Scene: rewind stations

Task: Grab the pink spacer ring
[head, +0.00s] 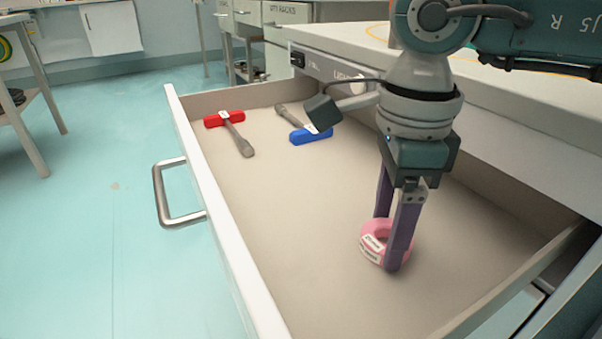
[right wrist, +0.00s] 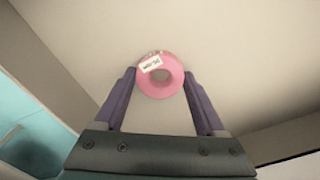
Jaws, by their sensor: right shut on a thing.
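The pink spacer ring (head: 370,246) lies in the open drawer, toward its near right part, with white labels on its side. My right gripper (head: 388,240) reaches straight down to it, and its two purple fingers are shut on the ring. In the right wrist view the ring (right wrist: 160,88) sits between the tips of the right gripper (right wrist: 160,90), with its hole and a white label facing the camera. The ring looks to be at the drawer floor; I cannot tell whether it touches. My left gripper is in neither view.
The drawer (head: 226,240) has raised walls around the ring and a metal handle (head: 160,195) on its left front. A red-handled tool (head: 226,119) and a blue-handled tool (head: 310,135) lie at its far end. The drawer's middle is clear. A white worktop (head: 500,110) stands over the right side.

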